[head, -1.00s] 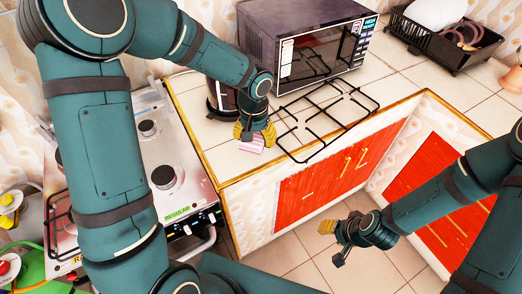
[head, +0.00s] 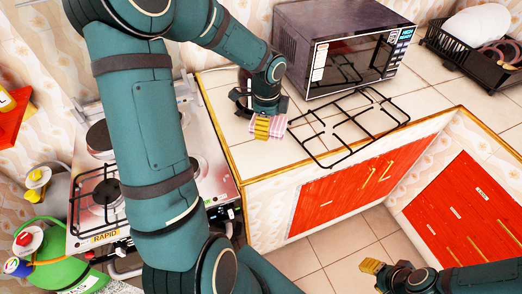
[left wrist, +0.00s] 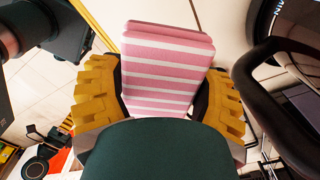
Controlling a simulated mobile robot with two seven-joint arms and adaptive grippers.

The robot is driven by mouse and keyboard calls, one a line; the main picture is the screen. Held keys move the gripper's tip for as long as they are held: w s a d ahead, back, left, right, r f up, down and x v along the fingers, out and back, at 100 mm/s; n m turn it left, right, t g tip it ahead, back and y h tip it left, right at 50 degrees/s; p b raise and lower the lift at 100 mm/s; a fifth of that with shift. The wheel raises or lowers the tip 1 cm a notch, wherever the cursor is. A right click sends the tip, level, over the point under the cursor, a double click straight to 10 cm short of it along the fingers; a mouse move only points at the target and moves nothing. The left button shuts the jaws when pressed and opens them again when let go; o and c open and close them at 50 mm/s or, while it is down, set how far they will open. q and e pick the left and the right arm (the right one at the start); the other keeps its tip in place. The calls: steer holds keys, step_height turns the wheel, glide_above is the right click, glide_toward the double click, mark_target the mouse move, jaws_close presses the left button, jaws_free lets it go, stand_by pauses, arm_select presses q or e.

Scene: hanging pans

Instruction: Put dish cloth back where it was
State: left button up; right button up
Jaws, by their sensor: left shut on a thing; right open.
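The dish cloth (head: 279,126) is a small folded cloth with pink and white stripes. It is at my left gripper (head: 262,126) on or just above the white tiled counter, left of the black pan grate. In the left wrist view the cloth (left wrist: 166,68) sits between the two yellow fingers of my left gripper (left wrist: 160,98), which is shut on it. Whether the cloth touches the counter I cannot tell. My right gripper (head: 384,272) is open and empty, low over the floor in front of the red cabinets.
A black wire grate (head: 350,122) lies on the counter (head: 428,98) beside the cloth. A dark microwave (head: 335,50) stands behind it, and a black dish rack (head: 468,48) at the right. A gas stove (head: 85,225) is at the left, with a green gas cylinder (head: 48,262) near it.

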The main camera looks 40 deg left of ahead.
mark_target(260, 150)
arm_select(q)
steer(key=shift+s+a+m, duration=0.4)
steer(key=shift+a+m, duration=0.2)
steer(key=shift+a, duration=0.15)
steer(key=shift+s+a+f, duration=0.1)
steer(key=shift+f, duration=0.2)
step_height(260, 150, down, 9)
steer(key=b, duration=0.2)
steer(key=shift+f+b, duration=0.15)
steer(key=shift+b, duration=0.15)
steer(key=shift+f, duration=0.1)
steer(key=o, duration=1.1)
steer(key=shift+o, duration=0.2)
steer(key=shift+r, duration=0.25)
step_height(260, 150, up, 12)
steer(key=p, duration=0.3)
steer(key=shift+f, duration=0.1)
